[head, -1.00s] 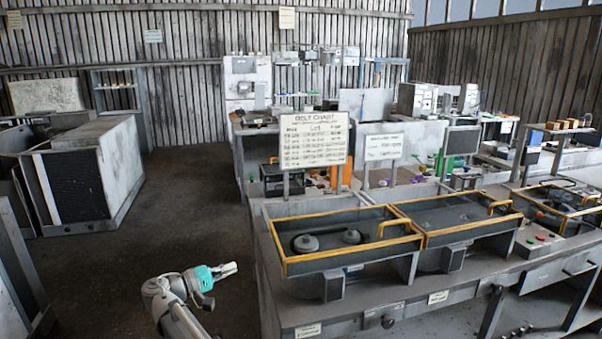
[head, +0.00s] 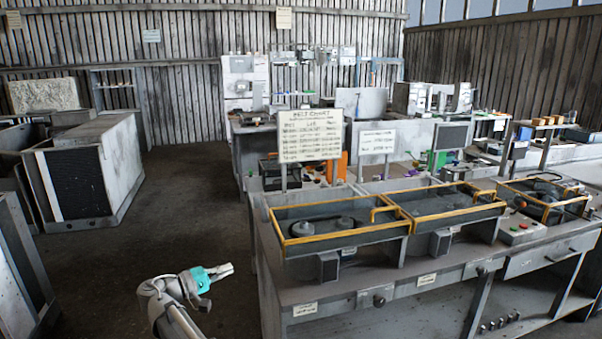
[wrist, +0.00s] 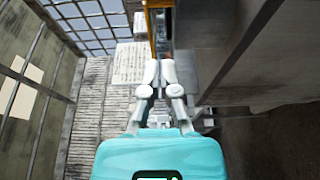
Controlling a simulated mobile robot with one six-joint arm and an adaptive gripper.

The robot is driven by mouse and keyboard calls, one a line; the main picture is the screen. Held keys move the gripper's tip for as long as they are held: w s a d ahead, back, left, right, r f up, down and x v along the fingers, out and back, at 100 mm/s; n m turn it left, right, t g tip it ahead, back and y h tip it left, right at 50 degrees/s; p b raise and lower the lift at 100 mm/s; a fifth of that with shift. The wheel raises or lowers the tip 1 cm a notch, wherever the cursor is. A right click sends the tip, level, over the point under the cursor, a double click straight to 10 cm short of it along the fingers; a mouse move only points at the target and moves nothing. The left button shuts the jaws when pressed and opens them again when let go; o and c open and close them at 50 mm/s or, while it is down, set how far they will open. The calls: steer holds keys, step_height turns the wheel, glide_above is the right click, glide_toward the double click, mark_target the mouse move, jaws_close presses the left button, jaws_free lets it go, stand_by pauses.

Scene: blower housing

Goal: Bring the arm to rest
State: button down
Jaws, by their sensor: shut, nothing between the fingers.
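My gripper (head: 222,271) is at the lower middle of the head view, on the end of my arm, with a teal band behind its pale fingers. It points right, toward the workbench, and is apart from it, over the floor. In the wrist view my gripper (wrist: 160,72) shows its two fingers close together above the teal housing. It is shut and holds nothing. The lower part of my arm is cut off by the bottom edge of the head view.
The grey workbench (head: 330,292) with yellow-framed bays stands right of my gripper. A belt chart sign (head: 310,136) stands behind the bays. A large grey cabinet (head: 85,170) stands at the left. Dark floor (head: 185,215) lies open between them.

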steer(key=s+d+f+m+g+y+p, duration=0.15)
steer(key=d+f+g, duration=0.25)
steer(key=d, duration=0.8)
steer(key=s+d+f+m+g+y+p, duration=0.1)
steer(key=d+f+g+y, duration=0.3)
steer(key=d, duration=0.8)
steer(key=s+d+f+m+g+y+p, duration=0.1)
steer(key=s+d+f+m+y, duration=0.1)
steer(key=s+d+y, duration=0.2)
steer(key=s+d+f+m+g+y+p, duration=0.1)
steer(key=s+d+f+m+y+p, duration=0.1)
steer(key=s+d+y, duration=0.3)
steer(key=shift+s+d+f+m+g, duration=0.35)
steer(key=shift+s+d+f, duration=0.2)
steer(key=shift+s+d, duration=1.55)
steer(key=shift+a, duration=0.1)
steer(key=shift+s, duration=0.1)
